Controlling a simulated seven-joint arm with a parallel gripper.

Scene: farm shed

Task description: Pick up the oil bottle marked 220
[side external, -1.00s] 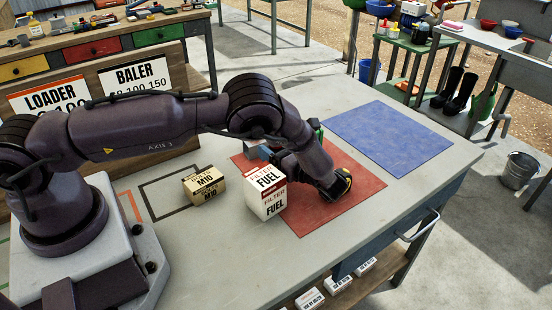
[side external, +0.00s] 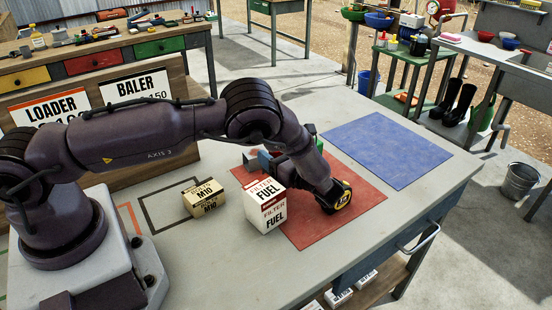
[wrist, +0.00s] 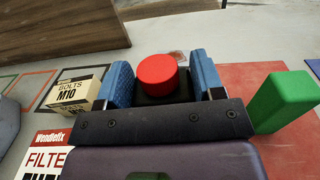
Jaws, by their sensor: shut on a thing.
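A black bottle (wrist: 158,99) with a round red cap (wrist: 158,73) stands between the blue fingers of my gripper (wrist: 163,82) in the wrist view. Both fingers are close against its sides, and the gripper is shut on it. Its label, and any 220 mark, is hidden. In the side view my gripper (side external: 258,161) is low over the red mat (side external: 315,225), behind the fuel filter box. My own wrist covers most of the bottle there, and I cannot tell whether it touches the mat.
The white and red fuel filter box (side external: 265,207) stands close in front of my gripper. A tan M10 bolts box (side external: 204,198) is to its left. A green block-like thing (wrist: 283,100) is just right of the gripper. The blue mat (side external: 387,150) is clear.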

